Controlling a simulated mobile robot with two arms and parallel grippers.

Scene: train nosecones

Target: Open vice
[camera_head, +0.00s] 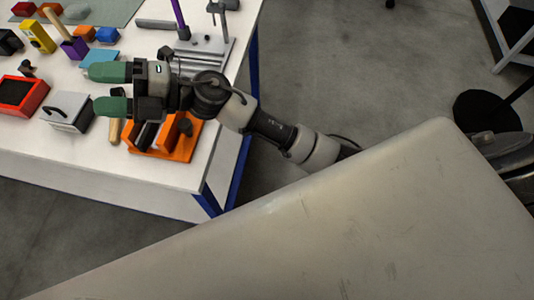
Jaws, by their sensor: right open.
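An orange vice-like device (183,146) with upright orange blocks and a dark part sits near the right front corner of the white table. My right arm and gripper cover part of its back and left side, so the gap between its jaws is hard to see. My right gripper (110,89) has green fingertips. It is open, points left above the table, and holds nothing that I can see. It is up and left of the orange device. My left gripper is not in view.
On the white table (60,160) stand a grey box with a black handle (68,110), a red tray (22,95), a grey metal fixture (205,48) and several small coloured blocks at the back left. The table's right edge is close to the orange device.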

